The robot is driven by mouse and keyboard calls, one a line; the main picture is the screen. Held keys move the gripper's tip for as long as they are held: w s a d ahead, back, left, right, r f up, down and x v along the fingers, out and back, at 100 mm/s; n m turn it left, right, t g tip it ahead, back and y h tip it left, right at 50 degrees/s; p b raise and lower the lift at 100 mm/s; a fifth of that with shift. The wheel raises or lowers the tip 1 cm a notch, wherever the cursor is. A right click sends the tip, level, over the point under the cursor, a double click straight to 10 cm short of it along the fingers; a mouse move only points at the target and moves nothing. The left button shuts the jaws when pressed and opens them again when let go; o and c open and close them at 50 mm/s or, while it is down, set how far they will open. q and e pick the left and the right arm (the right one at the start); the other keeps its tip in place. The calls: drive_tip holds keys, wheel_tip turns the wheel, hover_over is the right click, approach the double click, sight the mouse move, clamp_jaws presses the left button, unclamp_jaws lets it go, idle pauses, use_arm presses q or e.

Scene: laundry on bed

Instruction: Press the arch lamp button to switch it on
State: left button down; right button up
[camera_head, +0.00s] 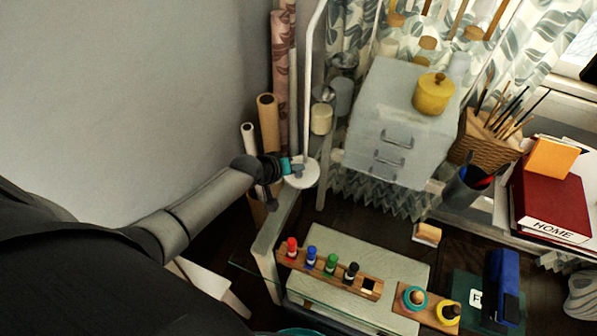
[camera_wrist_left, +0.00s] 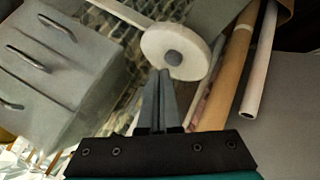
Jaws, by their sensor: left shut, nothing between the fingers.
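The arch lamp has a white pole (camera_head: 308,80) rising from a round white base (camera_head: 304,180). In the left wrist view the base (camera_wrist_left: 199,58) shows near the top middle, with a round grey button (camera_wrist_left: 173,58) on its face. My left gripper (camera_head: 296,169) reaches in from the left and overlaps the base in the head view. In the left wrist view its fingers (camera_wrist_left: 160,74) are together and empty, with the tips just below the button. I cannot tell whether they touch the base. My right gripper is not in view.
Rolled tubes (camera_head: 268,120) lean against the wall just behind the lamp base. A grey drawer unit (camera_head: 380,120) stands to its right. A glass-topped table with a wooden marker holder (camera_head: 330,277) lies in front. A wicker basket (camera_head: 480,145) stands farther right.

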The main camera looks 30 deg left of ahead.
use_arm(q)
drive_tip(key=shift+f, duration=0.45)
drive_tip(key=shift+f+b, duration=0.25)
drive_tip(key=shift+b, duration=0.2)
drive_tip(key=shift+r, duration=0.15)
drive_tip(key=shift+r+p, duration=0.6)
drive_tip(key=shift+p, duration=0.15)
wheel_tip(320, 180, up, 6)
drive_tip(key=p, duration=0.6)
